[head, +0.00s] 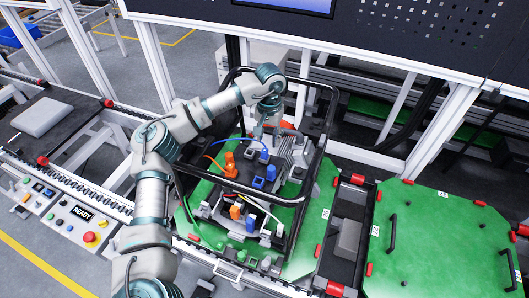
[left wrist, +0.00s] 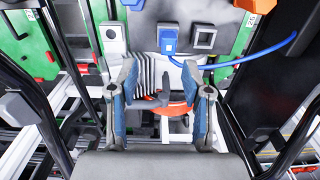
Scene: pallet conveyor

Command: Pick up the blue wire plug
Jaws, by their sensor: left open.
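The blue wire plug (head: 264,156) sits on the unit inside the black frame, with its blue wire (head: 248,141) curving off to the left. In the left wrist view the plug (left wrist: 168,42) is upper centre, seated at a grey block, and its wire (left wrist: 250,56) runs right. My left gripper (head: 268,122) is just beyond and above the plug. In the left wrist view its two fingers (left wrist: 162,98) are spread apart, nothing between them, with the plug ahead of the tips. My right gripper is not in view.
Black frame bars (head: 325,130) surround the unit on both sides of my gripper. Orange plugs (head: 231,160) and other blue connectors (head: 258,183) stand near the plug. Green panels (head: 440,230) lie at right. A control box with buttons (head: 88,222) is at left.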

